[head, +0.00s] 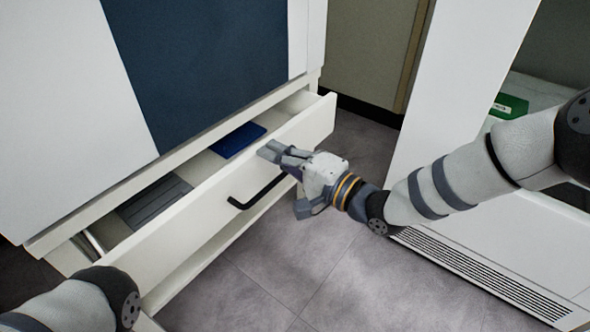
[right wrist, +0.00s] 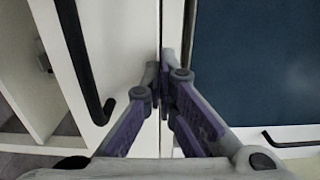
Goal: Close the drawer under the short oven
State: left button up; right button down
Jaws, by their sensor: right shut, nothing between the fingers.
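The white drawer (head: 180,232) under the blue-panelled white unit (head: 210,60) stands open. Its black bar handle (head: 257,192) is on the front face and also shows in the right wrist view (right wrist: 80,60). My right gripper (head: 268,150) is shut and empty. Its fingertips are at the drawer front's top edge, beyond the handle; I cannot tell whether they touch it. In the right wrist view the fingers (right wrist: 165,68) meet in front of the drawer's edge. Of my left arm only a link shows at lower left; its gripper is out of view.
A blue flat item (head: 238,140) and a dark grey one (head: 155,202) lie in the drawer. A white unit with a grille (head: 480,275) stands at the right, with a green item (head: 510,105) in it. Grey floor (head: 285,262) between is clear.

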aim_at(256, 146)
jog(key=b+x, duration=0.1)
jog(key=x, duration=0.2)
jog(key=shift+a+f, duration=0.2)
jog(key=shift+w+a+r+b, duration=0.2)
jog(key=shift+w+a+b, duration=0.2)
jog(key=shift+a+b, duration=0.05)
jog(key=shift+s, duration=0.15)
